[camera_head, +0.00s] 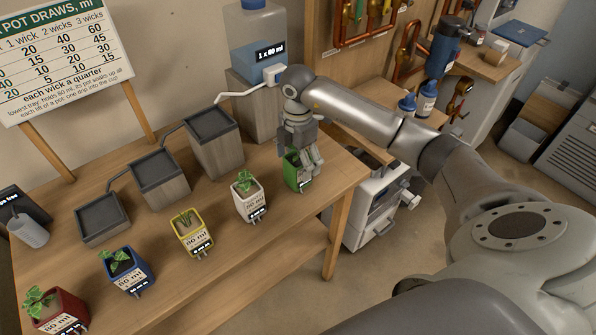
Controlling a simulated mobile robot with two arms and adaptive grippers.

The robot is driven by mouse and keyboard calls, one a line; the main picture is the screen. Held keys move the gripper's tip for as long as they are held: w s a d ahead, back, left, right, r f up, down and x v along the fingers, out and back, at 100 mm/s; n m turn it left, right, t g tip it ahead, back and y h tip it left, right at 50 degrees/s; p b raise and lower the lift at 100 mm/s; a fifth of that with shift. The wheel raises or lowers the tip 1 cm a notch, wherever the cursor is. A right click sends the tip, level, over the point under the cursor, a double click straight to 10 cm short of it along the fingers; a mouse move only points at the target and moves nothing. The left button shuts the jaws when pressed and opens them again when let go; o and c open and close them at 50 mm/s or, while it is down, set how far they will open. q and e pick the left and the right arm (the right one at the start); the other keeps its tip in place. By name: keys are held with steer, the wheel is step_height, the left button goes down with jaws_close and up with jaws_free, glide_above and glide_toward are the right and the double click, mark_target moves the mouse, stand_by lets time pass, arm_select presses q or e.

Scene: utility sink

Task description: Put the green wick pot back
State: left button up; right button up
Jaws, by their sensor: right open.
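The green wick pot (292,172) stands upright at the right end of the row of pots on the wooden bench, near its right front corner. My right gripper (307,163) reaches down from above onto the pot, with its open fingers at the pot's right side and rim. The gripper hides the pot's top and much of its label. I cannot tell whether the fingers touch it. My left gripper is out of view.
White (250,197), yellow (192,232), blue (127,270) and red (56,311) pots stand along the bench's front. Behind them are stepped trays on blocks (215,140), a water tank (258,45) and a chart board (62,55). A grey cup (28,232) is at far left.

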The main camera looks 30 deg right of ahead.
step_height(320, 180, up, 8)
steer(key=shift+f+b, duration=0.2)
steer(key=shift+b, duration=0.5)
